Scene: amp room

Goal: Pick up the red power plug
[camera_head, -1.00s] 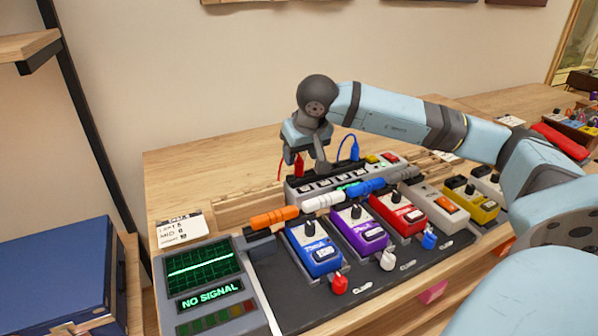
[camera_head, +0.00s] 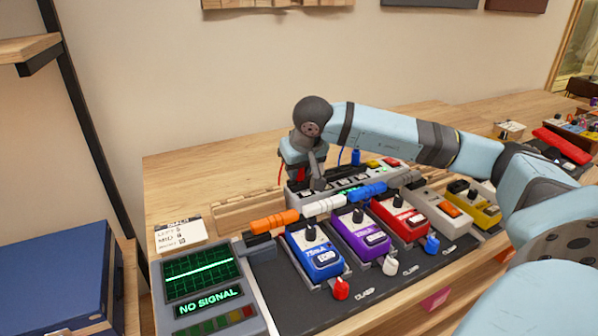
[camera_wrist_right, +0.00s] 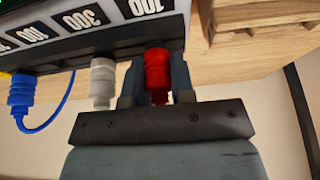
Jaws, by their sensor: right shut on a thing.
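The red power plug (camera_wrist_right: 157,76) sits between the two fingers of my right gripper (camera_wrist_right: 157,85) in the right wrist view, which are shut on it. Its far end is at the edge of the grey power strip (camera_wrist_right: 100,50) with number labels. In the head view the right gripper (camera_head: 303,172) is down at the left end of the strip (camera_head: 345,190), and a bit of the red plug (camera_head: 300,175) shows beside it. Whether the plug is still seated in its socket is hard to tell. My left gripper is not in view.
A white plug (camera_wrist_right: 103,82) stands close beside the gripper, and a blue plug (camera_wrist_right: 22,92) with a blue cable is further along. Several pedals, including a blue one (camera_head: 314,252), stand in front on a dark board. A screen (camera_head: 200,280) reads NO SIGNAL.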

